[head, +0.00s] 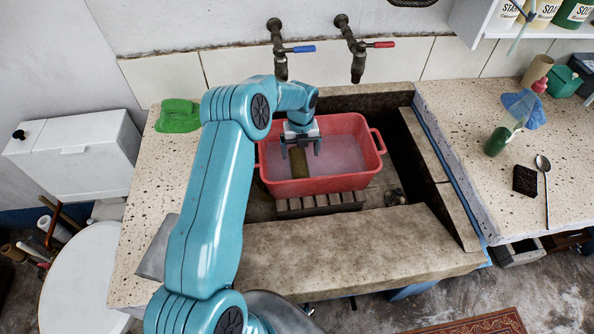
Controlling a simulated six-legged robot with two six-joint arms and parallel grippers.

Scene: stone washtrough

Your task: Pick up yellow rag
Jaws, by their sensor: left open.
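A dark yellow-brown strip, likely the yellow rag (299,163), shows inside the red basin (320,187), which holds pale, cloudy water. My left gripper (302,149) reaches down into the basin from above, with its fingers apart. The rag lies just below and between the fingers, partly hidden by the gripper. I cannot tell whether the fingers touch it. My right gripper is not in view.
The basin stands in the stone trough (350,250), under two taps with blue (300,49) and red (380,44) handles. A green cloth (178,116) lies on the left ledge. The right counter (450,120) holds a spoon (545,185), a black pad (525,180) and bottles.

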